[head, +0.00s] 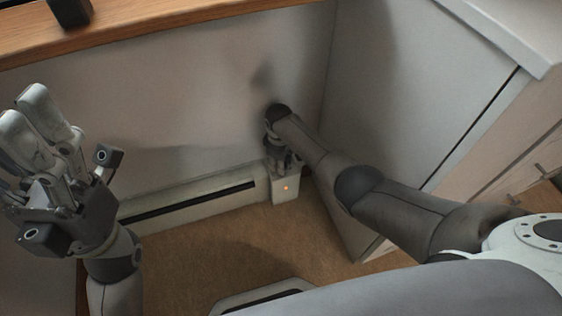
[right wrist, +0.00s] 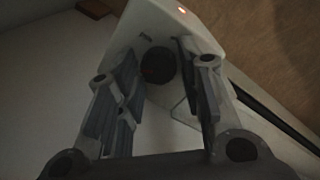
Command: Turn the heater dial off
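The heater (head: 190,200) is a long, low, pale unit with a dark slot along the foot of the wall. Its control box (head: 286,190), with a lit orange light, stands at its right end. My right gripper (head: 284,172) reaches down to the top of this box. In the right wrist view the dark round dial (right wrist: 158,65) sits on the pale box face, between the two spread fingers of that gripper (right wrist: 160,90). I cannot tell whether they touch it. The dial is hidden in the head view. My left gripper (head: 30,118) is raised at the left, away from the heater.
A wooden ledge (head: 150,27) runs along the top left with a dark object (head: 70,10) on it. A pale cabinet (head: 420,90) stands close on the right, beside my right arm. The brown floor (head: 230,250) before the heater is mostly clear.

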